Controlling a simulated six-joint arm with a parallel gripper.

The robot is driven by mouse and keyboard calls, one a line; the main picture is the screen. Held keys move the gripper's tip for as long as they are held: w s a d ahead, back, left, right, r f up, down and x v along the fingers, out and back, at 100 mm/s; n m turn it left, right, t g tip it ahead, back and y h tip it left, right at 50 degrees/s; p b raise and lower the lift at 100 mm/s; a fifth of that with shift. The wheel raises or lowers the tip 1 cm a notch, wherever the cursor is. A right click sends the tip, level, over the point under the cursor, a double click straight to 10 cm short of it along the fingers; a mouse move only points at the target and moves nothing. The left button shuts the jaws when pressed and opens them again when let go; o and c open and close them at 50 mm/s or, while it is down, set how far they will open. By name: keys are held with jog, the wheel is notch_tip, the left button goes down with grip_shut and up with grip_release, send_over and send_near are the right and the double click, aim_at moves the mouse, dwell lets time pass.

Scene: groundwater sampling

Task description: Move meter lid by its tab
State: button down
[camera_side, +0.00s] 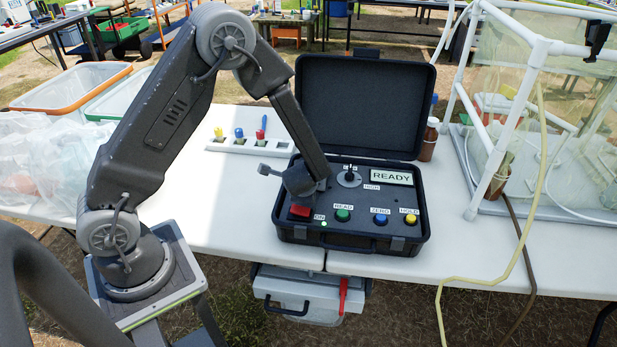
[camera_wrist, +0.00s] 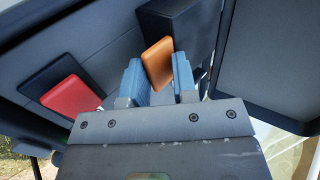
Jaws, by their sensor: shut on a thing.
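The meter is a black case (camera_side: 290,234) on the white table, with its lid (camera_side: 360,105) standing open at the back. Its panel has a READY display (camera_side: 391,177), a knob and coloured buttons. My gripper (camera_side: 303,196) is low over the left part of the panel. In the wrist view my gripper (camera_wrist: 159,80) has its two blue-grey fingers on either side of an orange tab (camera_wrist: 158,60) and is shut on it. The tab is hidden in the side view. A red block (camera_wrist: 72,97) lies left of the fingers; red (camera_side: 300,211) also shows below my gripper in the side view.
A white strip holding coloured pieces (camera_side: 245,143) lies behind and left of the case. A brown bottle (camera_side: 428,140) stands right of the lid. A white pipe frame (camera_side: 490,150) with hoses is at the right. Plastic-lined bins (camera_side: 70,85) are at the left.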

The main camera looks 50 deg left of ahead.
jog(key=shift+a+f, duration=0.1)
jog(key=shift+f, duration=0.45)
jog(key=c, duration=1.2)
grip_release()
jog(key=shift+c, duration=0.2)
jog(key=v, duration=1.4)
jog(key=shift+r, duration=0.35)
